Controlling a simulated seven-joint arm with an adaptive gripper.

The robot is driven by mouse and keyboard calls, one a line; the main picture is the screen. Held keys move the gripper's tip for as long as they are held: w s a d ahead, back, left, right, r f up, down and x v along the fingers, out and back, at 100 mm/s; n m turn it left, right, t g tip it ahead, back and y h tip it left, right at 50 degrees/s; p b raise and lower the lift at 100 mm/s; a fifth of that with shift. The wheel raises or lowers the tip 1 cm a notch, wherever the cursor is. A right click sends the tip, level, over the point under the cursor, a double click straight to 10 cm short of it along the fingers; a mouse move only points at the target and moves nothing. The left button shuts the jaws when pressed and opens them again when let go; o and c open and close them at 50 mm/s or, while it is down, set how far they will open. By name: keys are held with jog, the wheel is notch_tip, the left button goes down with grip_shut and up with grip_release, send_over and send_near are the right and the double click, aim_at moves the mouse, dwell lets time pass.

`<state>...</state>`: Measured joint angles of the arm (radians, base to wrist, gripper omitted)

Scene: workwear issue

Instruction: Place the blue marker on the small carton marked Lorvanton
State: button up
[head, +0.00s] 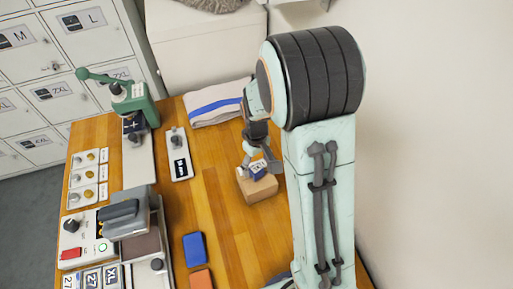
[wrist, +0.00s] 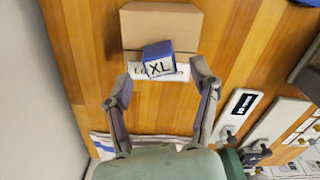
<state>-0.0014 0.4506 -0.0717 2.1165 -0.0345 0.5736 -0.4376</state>
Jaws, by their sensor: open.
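The blue marker, a small block with a white XL face, shows in the wrist view (wrist: 158,52) and the head view (head: 258,170). It rests on the small brown carton (wrist: 160,22), turned a little relative to it. The carton stands on the wooden table, also seen in the head view (head: 262,190). The marker covers part of the carton's white label; only its first letters and its end show. My gripper (wrist: 160,84) is open, its fingers apart on either side, just short of the marker. In the head view my gripper (head: 254,156) is close above it.
A folded cloth with a blue stripe (head: 218,103) lies at the table's back edge. A green press (head: 138,100), a switch panel (head: 179,154), and blue (head: 195,249) and orange (head: 201,279) pads are to the left. Lockers (head: 60,60) stand behind. Wood around the carton is clear.

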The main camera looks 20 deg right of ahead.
aim_at(257, 168)
notch_tip(257, 168, up, 8)
jog(key=r, duration=0.1)
jog(key=s+a+r+m, duration=0.1)
jog(key=s+r, duration=0.1)
jog(key=s, duration=0.8)
jog(key=s+a+r+m, duration=0.2)
jog(key=s+r, duration=0.1)
jog(key=s, duration=0.7)
jog(key=shift+a+y, duration=0.2)
jog(key=shift+y, duration=0.2)
